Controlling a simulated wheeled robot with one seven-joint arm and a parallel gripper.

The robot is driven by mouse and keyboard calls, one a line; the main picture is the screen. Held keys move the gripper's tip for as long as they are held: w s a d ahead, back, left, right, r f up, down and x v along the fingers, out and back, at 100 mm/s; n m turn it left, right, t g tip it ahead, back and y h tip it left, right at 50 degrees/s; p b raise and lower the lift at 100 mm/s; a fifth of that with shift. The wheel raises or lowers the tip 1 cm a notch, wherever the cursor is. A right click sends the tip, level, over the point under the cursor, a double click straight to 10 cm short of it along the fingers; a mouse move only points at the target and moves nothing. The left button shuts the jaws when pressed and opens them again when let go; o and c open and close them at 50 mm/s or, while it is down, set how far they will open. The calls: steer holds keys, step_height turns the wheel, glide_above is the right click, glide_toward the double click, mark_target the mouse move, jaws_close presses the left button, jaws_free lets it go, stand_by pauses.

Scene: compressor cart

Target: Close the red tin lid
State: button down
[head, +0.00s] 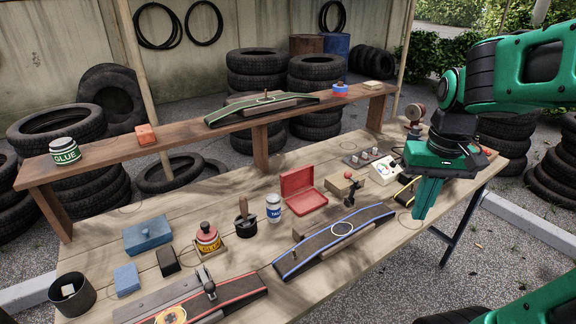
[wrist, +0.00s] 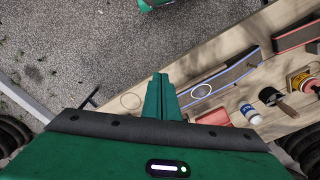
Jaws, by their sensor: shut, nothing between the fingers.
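The red tin (head: 306,203) stands open on the workbench, near the middle. Its lid (head: 296,181) is tilted up at the back of the tin. In the wrist view the tin is a partly hidden red shape (wrist: 213,117), cut off by my gripper body. My gripper (head: 419,214) is shut and empty. It points down over the right part of the bench, well to the right of the tin and apart from it. The shut fingers also show in the wrist view (wrist: 160,78).
A blue-edged ramp (head: 335,238) lies in front of the tin. A white and blue can (head: 273,207) stands to its left, and a small post with a red knob (head: 351,189) to its right. A raised shelf (head: 285,109) runs behind.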

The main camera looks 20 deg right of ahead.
steer(key=w+a+r+n+t, duration=0.1)
steer(key=w+a+n, duration=0.3)
steer(key=w, duration=1.1)
steer(key=w+a+r+n+t, duration=0.15)
steer(key=w+a, duration=0.45)
steer(key=w, duration=0.8)
steer(key=w+a+f+n+y, duration=0.1)
steer(key=w+a+f+n, duration=0.2)
steer(key=w+a, duration=0.75)
glide_above(296, 179)
steer(key=a, duration=0.3)
steer(key=shift+f, duration=4.75)
steer(key=shift+w+a, duration=0.15)
steer(key=shift+w, duration=0.2)
